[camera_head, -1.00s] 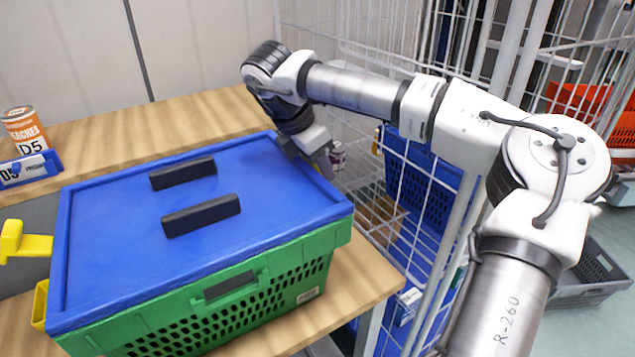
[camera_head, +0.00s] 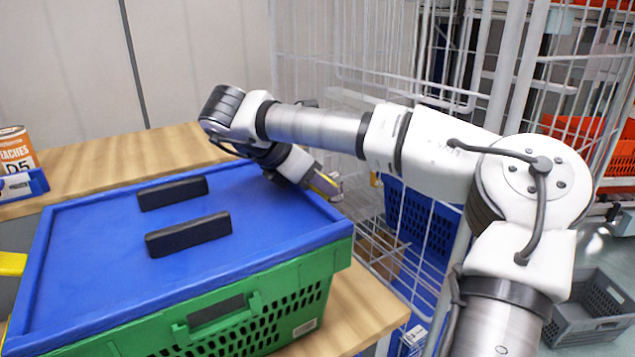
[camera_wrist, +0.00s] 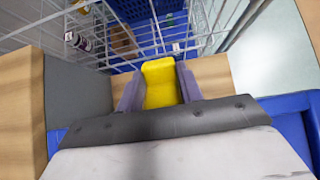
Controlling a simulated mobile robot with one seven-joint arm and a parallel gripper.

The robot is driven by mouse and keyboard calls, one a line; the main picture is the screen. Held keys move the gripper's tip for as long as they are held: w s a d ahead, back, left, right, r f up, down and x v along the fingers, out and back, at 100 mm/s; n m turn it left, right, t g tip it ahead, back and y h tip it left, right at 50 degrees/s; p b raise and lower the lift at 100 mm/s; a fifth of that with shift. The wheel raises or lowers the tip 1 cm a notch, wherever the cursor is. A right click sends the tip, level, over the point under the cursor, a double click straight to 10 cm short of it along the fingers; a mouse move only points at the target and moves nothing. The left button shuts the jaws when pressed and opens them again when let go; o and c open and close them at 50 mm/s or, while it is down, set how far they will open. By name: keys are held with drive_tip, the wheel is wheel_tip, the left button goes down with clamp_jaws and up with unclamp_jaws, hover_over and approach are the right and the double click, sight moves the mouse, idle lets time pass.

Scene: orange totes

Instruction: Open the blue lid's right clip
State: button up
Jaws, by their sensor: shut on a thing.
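The blue lid (camera_head: 102,235) with two black handles lies on the green crate (camera_head: 318,288) on a wooden table. My gripper (camera_head: 325,188) is at the lid's right edge in the head view. In the wrist view my gripper (camera_wrist: 160,92) has its two grey fingers on either side of the yellow right clip (camera_wrist: 161,72) and is shut on it. A small piece of yellow also shows by the fingers in the head view. Another yellow clip (camera_head: 12,263) sticks out at the lid's left side. The clip's hinge is hidden in both views.
A white wire cage (camera_head: 400,75) stands close to the right of the table, with a blue tote (camera_head: 425,220) inside. A can (camera_head: 15,150) and a blue label holder (camera_head: 22,185) stand at the far left. A grey crate (camera_head: 590,300) is on the floor at right.

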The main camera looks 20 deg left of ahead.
drive_tip(key=o, duration=1)
drive_tip(key=p+v, duration=1.1)
drive_tip(key=v, duration=0.1)
drive_tip(key=shift+d+r, duration=0.1)
drive_tip(key=shift+r, duration=0.1)
drive_tip(key=shift+s+a+r+p, duration=0.45)
drive_tip(key=shift+s+p, duration=0.15)
drive_tip(key=shift+p, duration=0.5)
